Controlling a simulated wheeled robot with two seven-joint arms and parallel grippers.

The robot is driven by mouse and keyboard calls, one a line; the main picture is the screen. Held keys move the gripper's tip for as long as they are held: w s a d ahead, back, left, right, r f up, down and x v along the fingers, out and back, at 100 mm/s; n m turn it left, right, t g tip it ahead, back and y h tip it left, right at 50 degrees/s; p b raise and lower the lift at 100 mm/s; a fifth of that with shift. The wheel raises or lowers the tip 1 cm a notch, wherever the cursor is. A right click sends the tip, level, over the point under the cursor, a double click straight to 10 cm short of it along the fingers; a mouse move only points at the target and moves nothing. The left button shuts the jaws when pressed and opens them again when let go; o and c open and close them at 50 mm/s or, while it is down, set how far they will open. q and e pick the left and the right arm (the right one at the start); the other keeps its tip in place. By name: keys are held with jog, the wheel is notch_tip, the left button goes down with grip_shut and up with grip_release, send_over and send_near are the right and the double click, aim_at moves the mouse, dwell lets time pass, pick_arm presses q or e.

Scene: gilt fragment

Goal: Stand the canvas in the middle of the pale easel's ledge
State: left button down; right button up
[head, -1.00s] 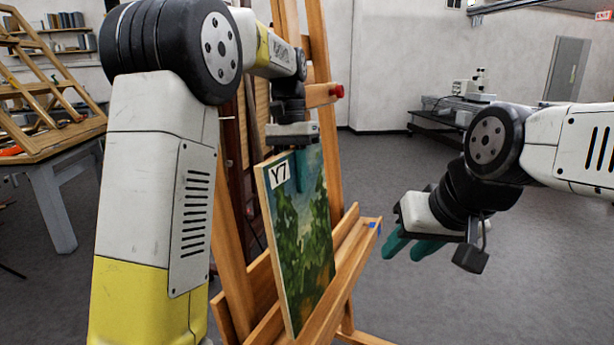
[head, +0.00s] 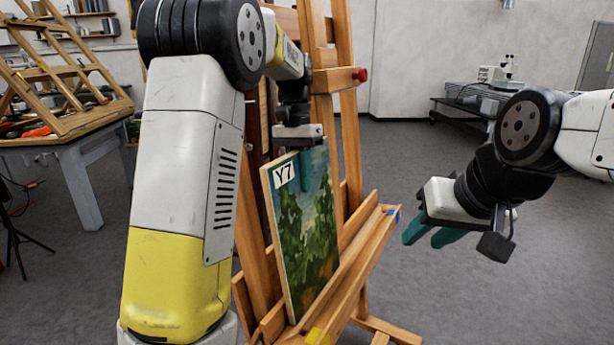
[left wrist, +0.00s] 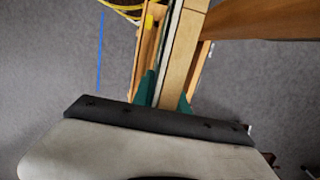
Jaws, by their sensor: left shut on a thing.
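The canvas (head: 305,235), a green landscape with a "Y7" label, is upright at the pale easel (head: 323,100). My left gripper (head: 306,158) is shut on its top edge from above. In the left wrist view the green fingers (left wrist: 167,97) flank the canvas's top edge (left wrist: 181,62). The canvas's lower edge is at the easel's ledge (head: 362,262), towards its near end; I cannot tell whether it touches. The ledge has a blue mark at its far end and a yellow mark near the front. My right gripper (head: 430,237) is empty, right of the easel, its fingers slightly apart.
A grey table (head: 75,158) with a wooden frame (head: 60,75) and tools stands at the left. A dark bench (head: 465,108) with equipment is at the back right. The floor between my right gripper and the back wall is clear.

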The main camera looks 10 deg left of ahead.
aim_at(298, 150)
pick_arm(q)
jog(key=c, duration=1.2)
grip_release()
jog(key=shift+c, duration=0.2)
jog(key=r, duration=0.2)
jog(key=w+r, duration=0.1)
jog(key=r, duration=0.4)
jog(key=shift+w+a+r, duration=0.15)
jog(key=shift+a+r, duration=0.15)
jog(key=shift+r, duration=0.05)
jog(key=shift+r, duration=0.1)
